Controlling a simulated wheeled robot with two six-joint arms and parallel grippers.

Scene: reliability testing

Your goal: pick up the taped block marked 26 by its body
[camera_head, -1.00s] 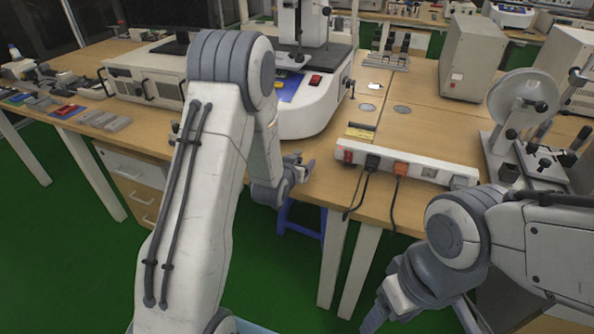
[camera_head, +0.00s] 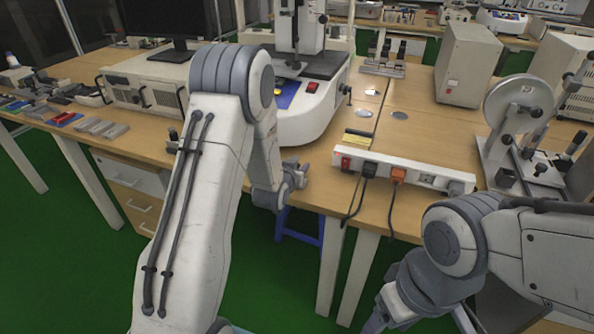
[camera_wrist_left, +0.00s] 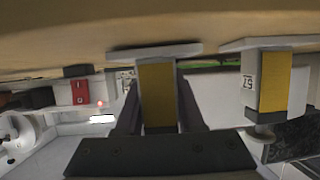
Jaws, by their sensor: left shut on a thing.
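My left gripper (camera_head: 300,175) is at the front table edge, left of the power strip. In the left wrist view, my left gripper (camera_wrist_left: 158,110) is shut on a taped block (camera_wrist_left: 158,90) with a yellow front and a pale plate at the end nearest the wooden surface. I see no number on it. A second taped block (camera_wrist_left: 270,85), yellow with a printed label on its side, stands to the right, apart from the gripper. My right gripper shows only partly at the bottom edge of the head view.
The power strip (camera_head: 400,172) with its hanging cables lies right of my left gripper. A white instrument base (camera_head: 315,110) stands behind it. A yellow-topped item (camera_head: 357,139) lies behind the strip. A reel stand (camera_head: 515,140) is at the right. Bare table (camera_head: 435,145) lies behind the strip.

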